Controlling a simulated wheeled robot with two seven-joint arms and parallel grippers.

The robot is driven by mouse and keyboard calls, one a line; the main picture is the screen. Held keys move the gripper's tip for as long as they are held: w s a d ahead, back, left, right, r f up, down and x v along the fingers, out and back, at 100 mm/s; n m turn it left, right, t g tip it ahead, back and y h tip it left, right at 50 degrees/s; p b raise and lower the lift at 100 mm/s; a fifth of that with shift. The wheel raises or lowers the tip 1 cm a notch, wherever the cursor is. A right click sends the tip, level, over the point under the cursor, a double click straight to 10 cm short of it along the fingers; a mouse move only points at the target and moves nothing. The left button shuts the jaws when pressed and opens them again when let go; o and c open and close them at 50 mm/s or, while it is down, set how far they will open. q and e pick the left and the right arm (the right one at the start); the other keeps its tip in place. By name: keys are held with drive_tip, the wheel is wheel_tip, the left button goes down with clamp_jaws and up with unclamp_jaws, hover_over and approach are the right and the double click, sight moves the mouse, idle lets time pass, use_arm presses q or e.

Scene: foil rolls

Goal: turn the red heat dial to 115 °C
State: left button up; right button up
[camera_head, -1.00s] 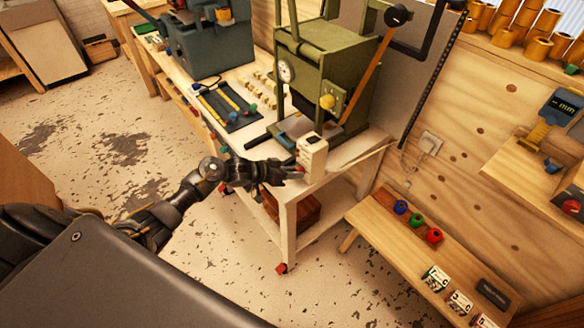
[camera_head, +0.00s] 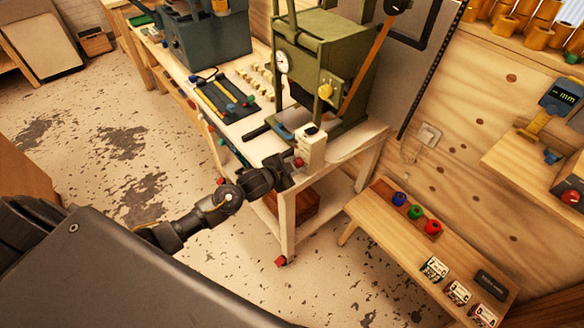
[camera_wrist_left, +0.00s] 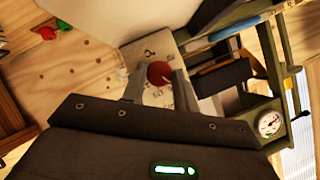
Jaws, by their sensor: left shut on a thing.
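The red heat dial (camera_head: 298,162) is on the face of a small cream control box (camera_head: 312,148) at the front corner of the press bench. In the left wrist view the round red dial (camera_wrist_left: 159,74) sits between my two finger ends, on a pale panel with dark marks. My left gripper (camera_head: 291,170) is at the dial in the head view, and it also shows in the left wrist view (camera_wrist_left: 159,84), shut on the dial. The dial's pointer and temperature figures are too small to read. My right gripper is out of view.
The green press (camera_head: 325,60) with a gauge (camera_head: 281,62) stands behind the control box. A low wooden bench (camera_head: 400,245) with blue, green and red pots is to the right. Open floor (camera_head: 120,200) lies left of the press bench (camera_head: 288,215).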

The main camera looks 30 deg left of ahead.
use_arm(q)
drive_tip(key=shift+s+d+f+m+t+y+b, duration=0.15)
drive_tip(key=shift+m+t+y+b, duration=0.15)
drive_tip(key=shift+m+b, duration=0.15)
drive_tip(key=shift+w+d+f+m+t+y+b, duration=0.1)
drive_tip(key=shift+m+t+y+b, duration=0.2)
drive_tip(key=shift+m, duration=0.15)
drive_tip(key=shift+s+m+t+y+b, duration=0.1)
drive_tip(key=shift+m+t+y+b, duration=0.2)
drive_tip(key=shift+m, duration=0.2)
drive_tip(key=m+t+y, duration=0.1)
drive_tip(key=m+t, duration=0.1)
drive_tip(key=m, duration=0.2)
drive_tip(key=shift+f+b, duration=0.1)
drive_tip(key=shift+b, duration=0.25)
drive_tip(key=shift+t, duration=0.3)
drive_tip(key=o, duration=1)
drive_tip(key=shift+d, duration=0.1)
drive_tip(key=shift+c, duration=0.2)
